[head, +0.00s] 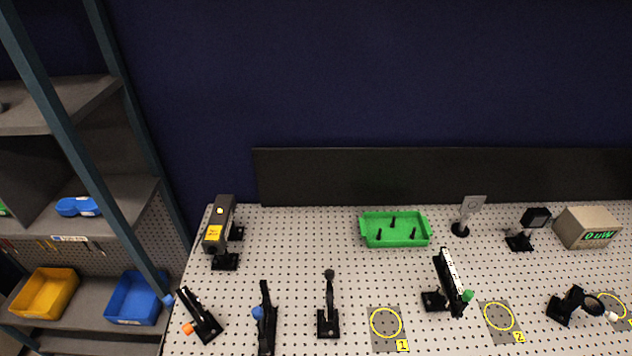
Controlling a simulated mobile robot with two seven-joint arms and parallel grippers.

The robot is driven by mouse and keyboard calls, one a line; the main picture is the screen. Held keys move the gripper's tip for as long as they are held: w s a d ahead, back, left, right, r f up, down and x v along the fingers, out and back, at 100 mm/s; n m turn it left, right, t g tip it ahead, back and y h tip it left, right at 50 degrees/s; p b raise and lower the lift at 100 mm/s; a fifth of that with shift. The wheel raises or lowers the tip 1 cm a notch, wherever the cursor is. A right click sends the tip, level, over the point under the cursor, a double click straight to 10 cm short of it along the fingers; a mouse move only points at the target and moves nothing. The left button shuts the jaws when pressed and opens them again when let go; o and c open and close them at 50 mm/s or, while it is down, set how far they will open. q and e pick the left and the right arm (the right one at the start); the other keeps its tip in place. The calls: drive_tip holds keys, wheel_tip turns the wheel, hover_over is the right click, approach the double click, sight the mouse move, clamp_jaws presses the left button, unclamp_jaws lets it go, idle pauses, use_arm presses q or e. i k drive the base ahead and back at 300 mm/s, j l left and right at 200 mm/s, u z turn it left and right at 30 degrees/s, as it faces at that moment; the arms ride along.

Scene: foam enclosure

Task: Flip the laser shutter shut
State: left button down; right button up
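A dark laser-like box (219,224) with a yellow label stands on black feet at the left of the perforated bench. Which piece is the shutter I cannot tell for sure. Candidates are a black post-like lever (329,300) standing up from a square base, a black piece with a blue knob (265,317), and a tilted black piece with orange and blue knobs (203,318). A tilted black bar with a green knob (450,280) stands further right. Neither of my grippers is in view.
A green tray with pegs (395,214) lies at the back. A display box (587,228) and a small black-headed stand (535,218) are at the right. Yellow circles mark spots 1 (386,323) and 2 (499,316). Shelves (75,240) with bins stand left.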

sight(258, 312)
drive_tip(key=i+l+u, duration=0.1)
drive_tip(key=i+l+z, duration=0.1)
drive_tip(key=z, duration=2.15)
drive_tip(key=u, duration=0.45)
drive_tip(key=j+u, duration=0.1)
drive_tip(key=u, duration=0.85)
drive_tip(key=j+u, duration=0.1)
drive_tip(key=u, duration=0.8)
drive_tip(key=j+u, duration=0.1)
drive_tip(key=u, duration=0.4)
drive_tip(key=k+j, duration=0.1)
drive_tip(key=j, duration=0.5)
